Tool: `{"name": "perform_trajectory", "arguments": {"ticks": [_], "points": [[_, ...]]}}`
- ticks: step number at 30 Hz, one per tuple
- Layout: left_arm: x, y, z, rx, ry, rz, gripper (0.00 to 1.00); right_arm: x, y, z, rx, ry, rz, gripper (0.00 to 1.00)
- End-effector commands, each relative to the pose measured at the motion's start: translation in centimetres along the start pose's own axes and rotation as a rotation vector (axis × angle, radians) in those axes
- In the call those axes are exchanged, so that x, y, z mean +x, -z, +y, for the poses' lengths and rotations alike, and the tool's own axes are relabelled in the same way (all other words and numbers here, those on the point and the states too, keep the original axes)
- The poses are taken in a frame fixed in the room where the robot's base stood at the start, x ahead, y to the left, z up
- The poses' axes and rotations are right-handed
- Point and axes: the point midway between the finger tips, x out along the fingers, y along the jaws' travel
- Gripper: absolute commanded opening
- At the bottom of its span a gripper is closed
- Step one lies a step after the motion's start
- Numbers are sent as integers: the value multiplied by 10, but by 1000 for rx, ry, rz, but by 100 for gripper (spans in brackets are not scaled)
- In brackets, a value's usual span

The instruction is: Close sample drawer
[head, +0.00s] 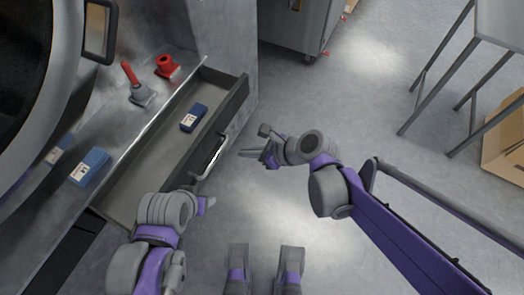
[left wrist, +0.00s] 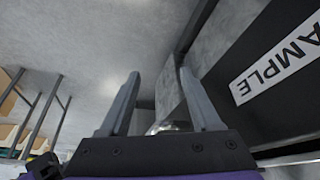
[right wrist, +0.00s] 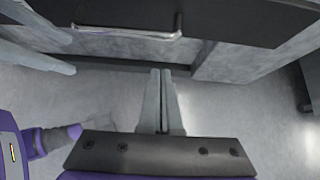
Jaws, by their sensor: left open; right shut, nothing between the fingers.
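The sample drawer (head: 165,166) is pulled out from the metal machine, with a blue box (head: 194,117) lying inside. Its dark front carries a bright handle (head: 212,157). The left wrist view shows a white label (left wrist: 272,68) ending in "AMPLE" on the front. My right gripper (head: 246,153) is shut and empty, a little to the right of the handle and apart from it; its closed fingers (right wrist: 160,72) show in the right wrist view. My left gripper (left wrist: 160,74) is open and empty beside the drawer front; in the head view its fingers are mostly hidden.
On the machine's ledge lie a blue box (head: 89,167), a red-handled tool (head: 138,88) and a red fitting (head: 167,66). A grey cabinet (head: 297,25) stands at the back. A metal table (head: 500,25) and a cardboard box (head: 505,140) are at the right. The floor between is clear.

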Motion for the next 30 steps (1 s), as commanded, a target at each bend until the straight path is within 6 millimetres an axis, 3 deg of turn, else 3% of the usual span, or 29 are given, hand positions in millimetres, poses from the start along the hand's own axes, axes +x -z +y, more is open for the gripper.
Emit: {"name": "perform_trajectory", "arguments": {"ticks": [6,23,30], "points": [[0,0,0,0,0,0,64,16,-24,1,-3,-2,0,0],[0,0,0,0,0,0,64,22,-30,0,-2,-1,-1,0],[1,0,0,0,0,0,64,44,-49,1,-4,-3,-2,0]]}}
